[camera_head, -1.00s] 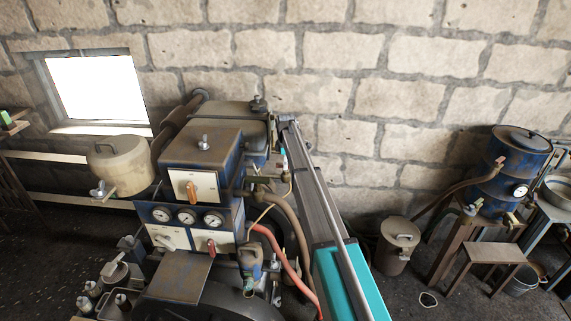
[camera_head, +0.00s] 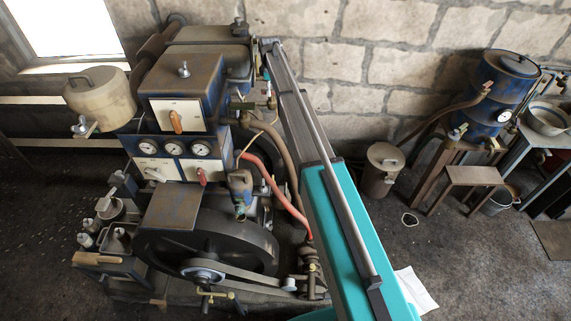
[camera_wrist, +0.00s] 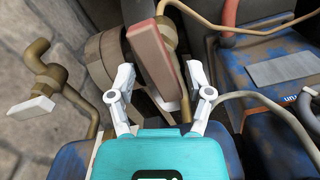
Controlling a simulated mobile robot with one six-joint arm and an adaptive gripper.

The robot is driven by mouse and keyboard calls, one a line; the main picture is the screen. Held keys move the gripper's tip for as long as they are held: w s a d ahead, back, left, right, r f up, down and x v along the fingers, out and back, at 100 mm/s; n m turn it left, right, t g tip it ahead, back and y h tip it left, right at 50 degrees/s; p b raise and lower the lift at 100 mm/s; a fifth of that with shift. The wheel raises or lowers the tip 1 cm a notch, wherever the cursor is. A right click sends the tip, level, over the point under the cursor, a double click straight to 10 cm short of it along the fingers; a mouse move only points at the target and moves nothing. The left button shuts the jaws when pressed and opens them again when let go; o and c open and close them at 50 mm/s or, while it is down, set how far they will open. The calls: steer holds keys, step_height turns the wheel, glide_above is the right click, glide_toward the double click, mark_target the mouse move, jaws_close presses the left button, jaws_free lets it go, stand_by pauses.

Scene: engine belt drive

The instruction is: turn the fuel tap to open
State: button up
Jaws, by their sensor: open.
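My gripper (camera_wrist: 160,88) is open, with one white finger on each side of the lever's lower end. I cannot tell whether either finger touches it. In the head view my gripper (camera_head: 266,74) is a small teal patch at the far end of my arm, by the engine's right side; its fingers and the lever are not clear there.
A brass tap with a white handle (camera_wrist: 30,108) and a thin pale pipe (camera_wrist: 262,100) flank the gripper. The blue engine (camera_head: 185,85) has gauges, a red hose (camera_head: 275,185) and a flywheel (camera_head: 215,240).

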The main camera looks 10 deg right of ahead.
steer(key=m, duration=1)
steer(key=shift+m, duration=0.4)
steer(key=m, duration=0.3)
steer(key=shift+m, duration=0.4)
step_height(320, 180, up, 14)
steer(key=p, duration=1.4)
steer(key=s+f+n+b, duration=0.2)
steer(key=s+f+b, duration=2.6)
steer(key=f+b, duration=0.1)
steer(key=shift+f, duration=0.2)
stand_by(0.4)
steer(key=shift+r, duration=0.15)
